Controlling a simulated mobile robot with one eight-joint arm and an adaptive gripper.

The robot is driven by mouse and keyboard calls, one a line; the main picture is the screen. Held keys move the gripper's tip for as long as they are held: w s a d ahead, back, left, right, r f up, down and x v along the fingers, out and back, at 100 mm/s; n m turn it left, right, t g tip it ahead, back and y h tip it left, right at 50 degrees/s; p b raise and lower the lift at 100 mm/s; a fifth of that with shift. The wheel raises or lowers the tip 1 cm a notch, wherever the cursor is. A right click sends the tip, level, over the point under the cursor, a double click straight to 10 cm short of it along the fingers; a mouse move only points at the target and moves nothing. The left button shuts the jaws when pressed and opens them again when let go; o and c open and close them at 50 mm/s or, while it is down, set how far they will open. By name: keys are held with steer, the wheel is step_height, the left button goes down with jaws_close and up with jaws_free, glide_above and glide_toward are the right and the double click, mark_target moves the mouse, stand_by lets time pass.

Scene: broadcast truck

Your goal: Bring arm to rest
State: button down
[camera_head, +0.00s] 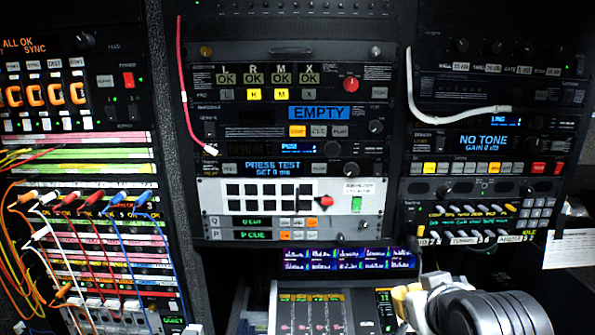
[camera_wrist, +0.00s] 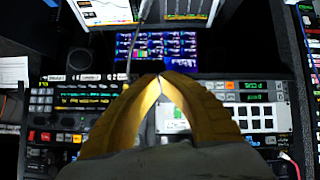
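My gripper (camera_wrist: 160,78) shows in the wrist view as two yellow fingers. Their tips meet at the middle of the picture, with nothing visible between them. Part of my arm (camera_head: 490,312), grey and rounded, stands at the lower right of the head view. It is in front of the right rack's lower end, beside the mixing console (camera_head: 310,312). Pale cream parts at its left end may be my gripper, but its fingers cannot be made out there. The console's purple-blue screen (camera_wrist: 155,48) lies beyond the fingertips in the wrist view.
Equipment racks fill the back. The middle one has a white panel (camera_head: 290,205) with black squares, also seen in the wrist view (camera_wrist: 258,120). Patch cords (camera_head: 75,215) crowd the left rack.

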steer(key=s+a+f+m+g+b, duration=0.15)
steer(key=s+f+g+b, duration=0.25)
steer(key=s+f, duration=0.7)
step_height(320, 180, down, 32)
steer(key=w+b, duration=0.1)
steer(key=b, duration=2.9)
steer(key=shift+w+y+b, duration=0.25)
steer(key=shift+y+b, duration=0.05)
steer(key=shift+b, duration=0.1)
steer(key=shift+d, duration=0.1)
